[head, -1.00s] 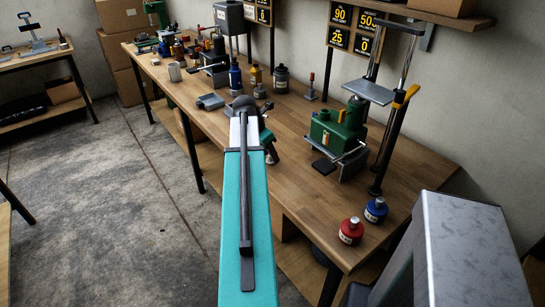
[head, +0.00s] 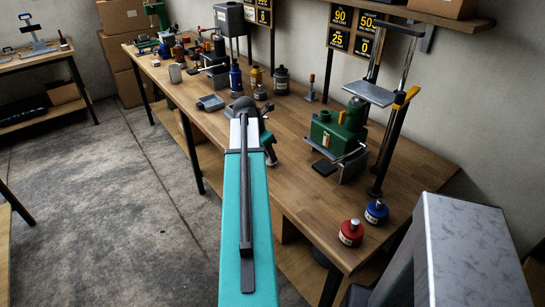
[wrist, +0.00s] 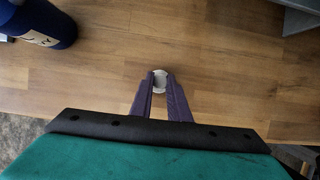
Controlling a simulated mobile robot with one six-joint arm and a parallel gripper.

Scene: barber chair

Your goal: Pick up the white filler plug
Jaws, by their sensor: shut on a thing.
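The white filler plug (wrist: 160,79) shows in the wrist view as a small round white piece between the tips of two purple fingers. My gripper (wrist: 160,87) is shut on it above the wooden bench top. I cannot tell whether the plug is touching the bench or clear of it. In the head view, my teal arm hides most of the gripper and the plug cannot be made out.
The wooden bench (head: 300,205) carries a green machine (head: 337,130) to the right. A red bottle (head: 351,232) and a blue bottle (head: 376,211) stand near its front end. Another blue bottle (wrist: 45,22) is at the wrist view's upper left. Several bottles and tools crowd the far end.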

